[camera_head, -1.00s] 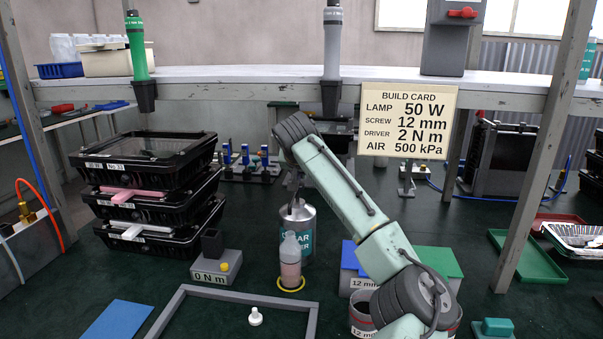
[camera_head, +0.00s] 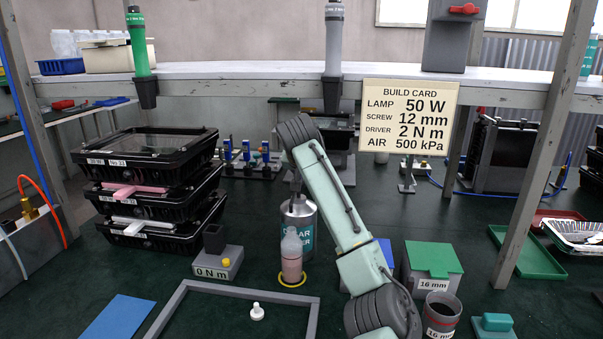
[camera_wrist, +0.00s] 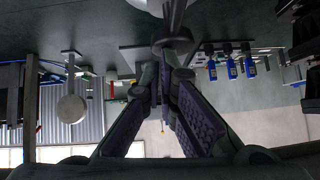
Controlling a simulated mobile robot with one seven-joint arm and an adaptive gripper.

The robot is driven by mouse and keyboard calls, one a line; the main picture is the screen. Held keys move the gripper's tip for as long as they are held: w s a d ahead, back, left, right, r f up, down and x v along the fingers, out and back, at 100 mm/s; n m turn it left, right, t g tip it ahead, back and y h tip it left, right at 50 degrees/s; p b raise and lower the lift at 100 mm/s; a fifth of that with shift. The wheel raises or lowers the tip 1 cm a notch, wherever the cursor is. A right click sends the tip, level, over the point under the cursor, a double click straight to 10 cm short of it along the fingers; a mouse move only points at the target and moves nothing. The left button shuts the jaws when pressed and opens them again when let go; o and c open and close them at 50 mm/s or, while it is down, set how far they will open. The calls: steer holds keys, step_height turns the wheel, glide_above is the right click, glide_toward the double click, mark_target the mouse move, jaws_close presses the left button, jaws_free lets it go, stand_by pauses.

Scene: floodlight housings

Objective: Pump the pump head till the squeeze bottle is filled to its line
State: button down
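The squeeze bottle (camera_head: 291,258) stands upright in a yellow ring on the dark green bench in the head view. It holds pinkish liquid over its lower part; I cannot make out its line. Just behind it stands a silver can (camera_head: 298,222) with a teal label. In the wrist view a grey pump head (camera_wrist: 172,40) on a thin stem is at my fingertips. My gripper (camera_wrist: 165,65) has its fingertips close together at the pump head; whether they touch it is unclear. In the head view my arm partly hides the gripper, above the can.
A grey frame (camera_head: 232,293) with a small white part (camera_head: 257,312) lies in front. Stacked black housings (camera_head: 150,190) stand left, beside a "0 N m" block (camera_head: 217,262). A green-lidded 16 mm box (camera_head: 432,262) and a round bin (camera_head: 441,315) stand right. The build card hangs above.

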steer(key=w+d+r+b+v, duration=0.1)
steer(key=b+v, duration=0.2)
steer(key=v, duration=0.9)
steer(key=shift+w+a+r, duration=0.15)
steer(key=shift+a+r, duration=0.15)
steer(key=shift+a, duration=0.05)
stand_by(0.4)
steer(key=shift+n+g+h, duration=0.4)
steer(key=shift+n+h, duration=0.1)
steer(key=shift+h, duration=0.2)
steer(key=a+r, duration=0.1)
steer(key=w+a+r+b, duration=0.1)
steer(key=a, duration=0.1)
steer(key=shift+w+a+r, duration=0.15)
steer(key=shift+w+r, duration=0.05)
steer(key=shift+r, duration=0.05)
